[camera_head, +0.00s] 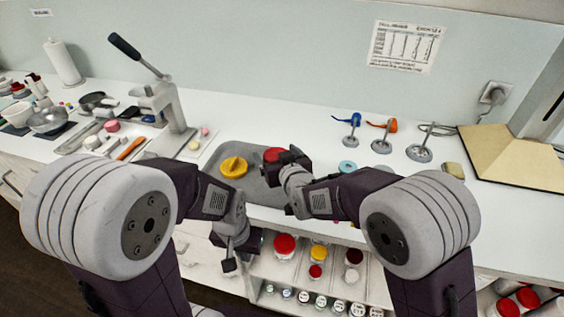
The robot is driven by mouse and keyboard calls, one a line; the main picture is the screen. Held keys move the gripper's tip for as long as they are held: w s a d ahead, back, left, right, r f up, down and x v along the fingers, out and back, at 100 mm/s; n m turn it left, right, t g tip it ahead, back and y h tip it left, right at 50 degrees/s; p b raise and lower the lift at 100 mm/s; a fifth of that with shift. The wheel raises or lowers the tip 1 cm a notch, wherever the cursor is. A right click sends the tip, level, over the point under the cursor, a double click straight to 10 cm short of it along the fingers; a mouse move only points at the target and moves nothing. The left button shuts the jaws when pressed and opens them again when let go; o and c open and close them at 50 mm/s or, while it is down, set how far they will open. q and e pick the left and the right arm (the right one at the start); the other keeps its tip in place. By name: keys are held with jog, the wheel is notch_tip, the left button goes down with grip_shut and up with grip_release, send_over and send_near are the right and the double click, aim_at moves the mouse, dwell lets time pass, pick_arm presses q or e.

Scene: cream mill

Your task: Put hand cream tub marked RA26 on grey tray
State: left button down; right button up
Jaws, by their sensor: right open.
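The grey tray (213,158) lies on the white counter, partly hidden by my arms. A round yellow-topped item (233,167) sits on it, with a round red-topped item (273,154) to its right. No RA26 marking is readable, so I cannot tell which tub it names. My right gripper (292,160) is open at the right part of the tray, close beside the red-topped item; I cannot tell whether they touch. My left gripper (237,256) hangs lower, in front of the counter's edge near the shelves; its jaws are unclear.
Open shelves (280,268) below the counter hold several red-, yellow- and white-lidded jars. A lever press (166,103) stands left of the tray. Several small metal stands (382,138) and a blue ring (347,167) are to the right. Bowls and tools crowd the far left.

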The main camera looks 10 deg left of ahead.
jog(key=v, duration=0.9)
jog(key=shift+s+d+r, duration=0.15)
jog(key=shift+s, duration=0.15)
